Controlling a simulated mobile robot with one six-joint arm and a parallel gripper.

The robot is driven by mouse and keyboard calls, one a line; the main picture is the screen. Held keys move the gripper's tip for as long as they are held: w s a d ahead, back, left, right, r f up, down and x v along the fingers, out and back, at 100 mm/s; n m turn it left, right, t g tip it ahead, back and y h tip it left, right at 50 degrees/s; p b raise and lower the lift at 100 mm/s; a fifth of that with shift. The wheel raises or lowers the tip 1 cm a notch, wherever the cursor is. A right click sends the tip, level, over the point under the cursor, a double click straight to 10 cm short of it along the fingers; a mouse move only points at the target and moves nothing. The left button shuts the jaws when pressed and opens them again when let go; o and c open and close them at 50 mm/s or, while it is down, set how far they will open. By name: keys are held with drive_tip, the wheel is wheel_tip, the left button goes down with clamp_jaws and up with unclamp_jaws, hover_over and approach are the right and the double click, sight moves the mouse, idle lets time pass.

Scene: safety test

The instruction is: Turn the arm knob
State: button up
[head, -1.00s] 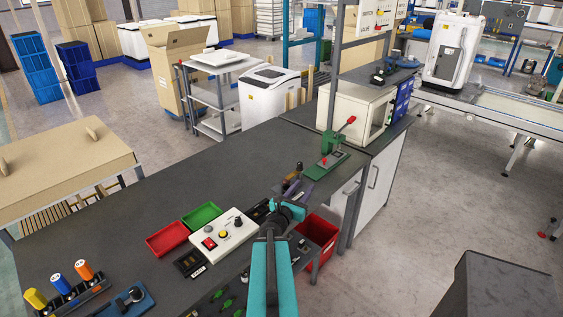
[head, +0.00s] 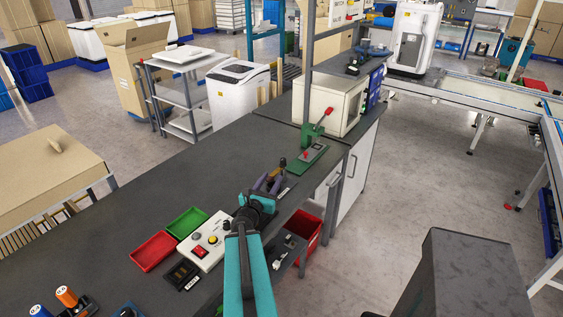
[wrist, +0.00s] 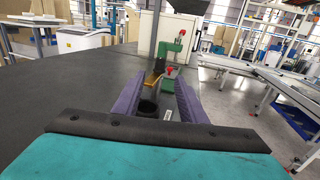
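A white control box (head: 190,258) with a red button, a yellow button and a grey round part lies on the dark bench. The black knob at its right end is now mostly hidden by my wrist, and I cannot read its label. My gripper (head: 270,181) is above the bench, to the right of the box and pointing away from it. In the wrist view its purple fingers (wrist: 160,82) are spread with no object held. A dark-topped brown lever (head: 282,163) stands beyond the fingertips. A green press (head: 309,158) with a red-knobbed handle is farther back.
Red (head: 153,251) and green (head: 187,222) trays lie left of the box. A black module (head: 182,274) is in front of it. A red bin (head: 302,229) is below the bench edge. A beige cabinet (head: 326,105) stands behind the press. The bench's left middle is clear.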

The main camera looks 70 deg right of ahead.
sight(282, 162)
drive_tip(key=shift+s+d+f+b, duration=0.15)
drive_tip(key=shift+d+b, duration=0.35)
drive_tip(key=shift+b, duration=1.05)
drive_tip(key=d+b, duration=0.1)
drive_tip(key=b, duration=0.6)
drive_tip(key=shift+d, duration=0.4)
drive_tip(key=d+b, duration=0.2)
drive_tip(key=d, duration=0.1)
drive_tip(key=shift+b, duration=0.35)
drive_tip(key=shift+d+r+p, duration=0.2)
drive_tip(key=shift+d+p, duration=0.2)
drive_tip(key=shift+d, duration=0.35)
drive_tip(key=shift+d+p, duration=0.55)
drive_tip(key=shift+d, duration=2.7)
drive_tip(key=shift+c, duration=0.4)
clamp_jaws()
